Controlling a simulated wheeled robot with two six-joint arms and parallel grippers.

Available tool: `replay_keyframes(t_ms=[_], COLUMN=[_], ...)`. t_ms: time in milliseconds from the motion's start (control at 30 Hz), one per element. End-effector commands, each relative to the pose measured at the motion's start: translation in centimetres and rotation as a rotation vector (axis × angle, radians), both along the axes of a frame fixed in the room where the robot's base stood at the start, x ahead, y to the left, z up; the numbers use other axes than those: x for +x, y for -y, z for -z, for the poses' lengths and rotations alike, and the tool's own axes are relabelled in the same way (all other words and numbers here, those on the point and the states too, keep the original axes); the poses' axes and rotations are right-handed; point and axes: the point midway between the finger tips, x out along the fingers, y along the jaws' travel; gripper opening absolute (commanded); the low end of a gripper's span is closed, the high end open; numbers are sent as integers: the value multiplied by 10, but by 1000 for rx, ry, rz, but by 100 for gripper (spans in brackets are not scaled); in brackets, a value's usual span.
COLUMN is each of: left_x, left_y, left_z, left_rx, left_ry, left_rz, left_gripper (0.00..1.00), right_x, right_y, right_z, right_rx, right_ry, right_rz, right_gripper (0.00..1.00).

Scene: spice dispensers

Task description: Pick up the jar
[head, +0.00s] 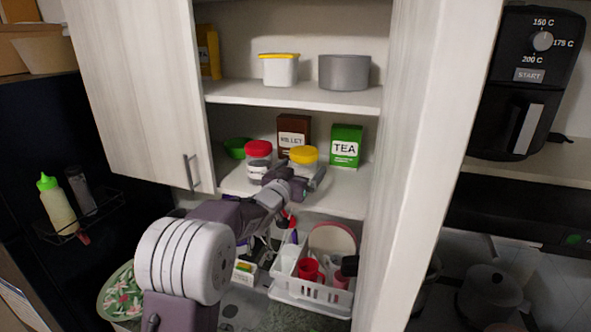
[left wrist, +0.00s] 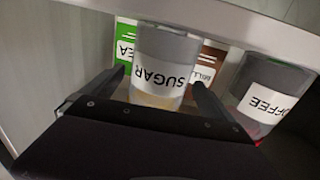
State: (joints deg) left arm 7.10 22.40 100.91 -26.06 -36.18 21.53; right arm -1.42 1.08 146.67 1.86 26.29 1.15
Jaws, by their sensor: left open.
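Two jars stand on the middle cupboard shelf. The yellow-lidded jar (head: 304,155) reads SUGAR in the left wrist view (left wrist: 163,66), which shows it upside down. The red-lidded jar (head: 259,150) reads COFFEE in the left wrist view (left wrist: 267,95). My left gripper (head: 300,180) is at the yellow-lidded jar, partly hiding its lower part in the head view. In the left wrist view its open fingers lie on either side of the sugar jar. Whether they touch it I cannot tell. My right gripper is not in view.
A green TEA box (head: 346,146) and a brown millet box (head: 293,131) stand close behind the jars. A green bowl (head: 237,147) is at the left. The upper shelf (head: 300,95) is above, and a white basket (head: 312,292) is below.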

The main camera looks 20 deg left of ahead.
Motion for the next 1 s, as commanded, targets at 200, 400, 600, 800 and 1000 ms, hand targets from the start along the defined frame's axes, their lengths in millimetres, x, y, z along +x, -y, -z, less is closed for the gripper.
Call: replay_keyframes(t_ms=[200, 400, 600, 800, 1000], left_x=[13, 14, 13, 13, 13], left_y=[2, 2, 2, 2, 3], left_z=[0, 1, 1, 0, 0], left_rx=[0, 0, 0, 0, 0], left_ry=[-1, 0, 0, 1, 2], left_rz=[1, 0, 0, 0, 1], left_gripper=[98, 98, 56, 0, 0], right_x=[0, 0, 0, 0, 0], right_y=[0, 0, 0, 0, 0], right_z=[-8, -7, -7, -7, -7], right_rx=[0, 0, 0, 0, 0], right_ry=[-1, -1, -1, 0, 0], right_rz=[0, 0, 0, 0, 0], right_gripper=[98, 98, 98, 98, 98])
